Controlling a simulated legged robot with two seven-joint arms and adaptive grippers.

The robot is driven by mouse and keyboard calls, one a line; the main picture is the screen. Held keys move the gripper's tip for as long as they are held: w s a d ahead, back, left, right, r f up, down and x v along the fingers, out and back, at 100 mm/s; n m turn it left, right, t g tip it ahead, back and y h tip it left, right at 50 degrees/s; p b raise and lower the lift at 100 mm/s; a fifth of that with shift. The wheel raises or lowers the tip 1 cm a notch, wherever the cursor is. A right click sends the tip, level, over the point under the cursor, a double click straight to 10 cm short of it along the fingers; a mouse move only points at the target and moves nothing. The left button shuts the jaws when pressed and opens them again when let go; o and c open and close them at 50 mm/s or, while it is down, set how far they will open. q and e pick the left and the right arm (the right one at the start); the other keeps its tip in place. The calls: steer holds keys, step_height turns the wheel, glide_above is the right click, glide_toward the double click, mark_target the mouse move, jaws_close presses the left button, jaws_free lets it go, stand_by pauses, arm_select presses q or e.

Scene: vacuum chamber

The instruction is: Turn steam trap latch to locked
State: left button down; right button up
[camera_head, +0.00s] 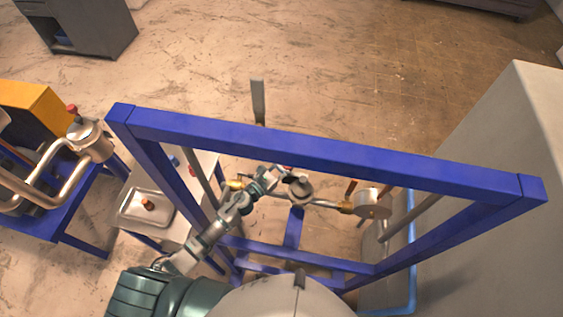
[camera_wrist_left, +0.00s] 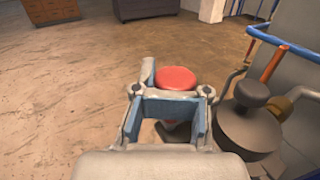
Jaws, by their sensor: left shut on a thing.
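My left gripper (camera_head: 270,178) reaches in from the left inside the blue frame, at a small metal fitting (camera_head: 300,190) on a pipe. In the left wrist view, the two blue-padded fingers (camera_wrist_left: 166,112) stand apart around a part that is mostly hidden. A round red cap (camera_wrist_left: 176,78) shows just beyond the fingertips, with a grey upright piece (camera_wrist_left: 147,70) beside it on the left. I take the held part to be the steam trap latch, but its shape and angle are not clear. My right gripper is not in view.
A blue frame (camera_head: 325,152) surrounds the work spot, with its top bar passing close above my left arm. A round metal body (camera_head: 373,204) is to the right; a dark one with a knob (camera_wrist_left: 247,120) is right of the fingers. A large grey cabinet (camera_head: 500,190) stands at the right.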

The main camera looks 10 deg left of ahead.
arm_select(q)
steer(key=shift+s+d+f+h, duration=0.15)
steer(key=shift+s+d+h, duration=0.2)
steer(key=shift+d, duration=0.35)
steer(key=c, duration=0.7)
jaws_free()
steer(key=shift+d, duration=0.2)
steer(key=shift+o, duration=0.2)
steer(key=shift+d, duration=0.3)
steer(key=v, duration=1.1)
steer(key=shift+s+d+r, duration=0.15)
steer(key=shift+s+r, duration=0.25)
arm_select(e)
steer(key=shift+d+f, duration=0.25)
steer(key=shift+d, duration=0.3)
